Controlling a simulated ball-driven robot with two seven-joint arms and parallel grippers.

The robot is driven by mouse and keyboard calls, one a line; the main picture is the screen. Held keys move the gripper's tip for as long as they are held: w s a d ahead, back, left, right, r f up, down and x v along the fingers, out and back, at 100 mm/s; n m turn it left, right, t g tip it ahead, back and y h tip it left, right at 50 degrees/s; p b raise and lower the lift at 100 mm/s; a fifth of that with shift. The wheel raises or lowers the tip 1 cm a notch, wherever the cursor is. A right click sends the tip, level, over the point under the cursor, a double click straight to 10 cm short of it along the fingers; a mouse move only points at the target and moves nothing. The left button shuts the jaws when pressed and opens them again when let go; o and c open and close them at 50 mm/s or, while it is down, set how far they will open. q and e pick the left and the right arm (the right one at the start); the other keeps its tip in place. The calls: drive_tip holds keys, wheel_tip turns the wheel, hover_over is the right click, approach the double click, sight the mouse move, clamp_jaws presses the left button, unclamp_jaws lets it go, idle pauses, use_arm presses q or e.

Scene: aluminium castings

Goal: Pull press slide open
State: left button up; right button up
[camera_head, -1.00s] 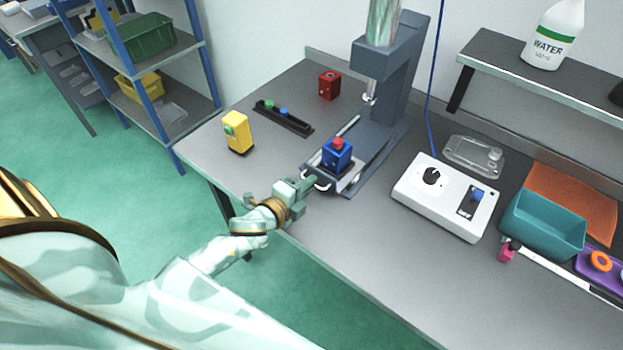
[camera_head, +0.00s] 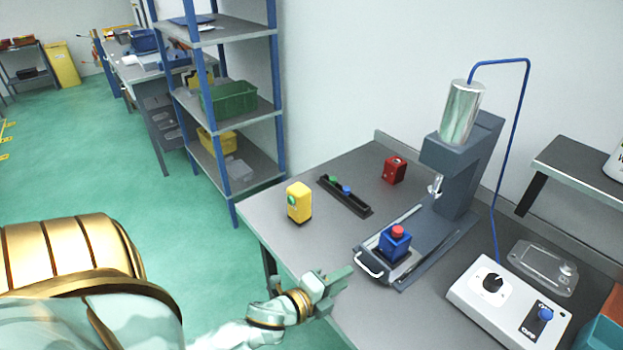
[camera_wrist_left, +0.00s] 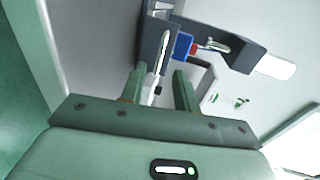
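The grey press (camera_head: 462,150) stands at the back of the bench, its silver cylinder on top. Its slide (camera_head: 405,268) carries a blue block with a red top (camera_head: 395,245), in front of the press tool rather than under it. The slide's white handle (camera_head: 368,267) faces the front left. My left gripper (camera_head: 343,281) is in front of the handle, apart from it. In the left wrist view the gripper (camera_wrist_left: 158,82) is open and empty, and the handle (camera_wrist_left: 164,54) shows beyond the fingertips. My right gripper is not in view.
A yellow box with a green button (camera_head: 299,203), a dark strip with coloured buttons (camera_head: 345,195) and a red block (camera_head: 394,170) stand left of the press. A white control box (camera_head: 510,303) is at right. The bench's front left edge lies near my left gripper.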

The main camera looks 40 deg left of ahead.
use_arm(q)
drive_tip(key=v, duration=1)
drive_tip(key=s+a+f+n+g+y, duration=0.15)
drive_tip(key=s+f+n+g, duration=0.45)
drive_tip(key=f, duration=0.6)
drive_tip(key=s+a+f+n+g+y, duration=0.15)
drive_tip(key=s+f+n, duration=0.25)
drive_tip(key=s+f, duration=0.55)
drive_tip(key=s+d+f+n+g+b, duration=0.1)
drive_tip(key=s+d+f+n+g, duration=0.2)
drive_tip(key=s+f, duration=0.55)
drive_tip(key=s+d+f+n+g+b, duration=0.1)
drive_tip(key=s+f+n+g, duration=0.25)
drive_tip(key=s+f, duration=0.5)
drive_tip(key=shift+m+g+h, duration=0.25)
drive_tip(key=shift+g+h, duration=0.05)
drive_tip(key=shift+h, duration=0.1)
drive_tip(key=w+f, duration=0.1)
drive_tip(key=w+d+f, duration=0.1)
drive_tip(key=w, duration=0.1)
drive_tip(key=w+d, duration=0.1)
drive_tip(key=shift+w+d+f, duration=0.1)
drive_tip(key=shift+w+f, duration=0.25)
drive_tip(key=shift+f, duration=0.05)
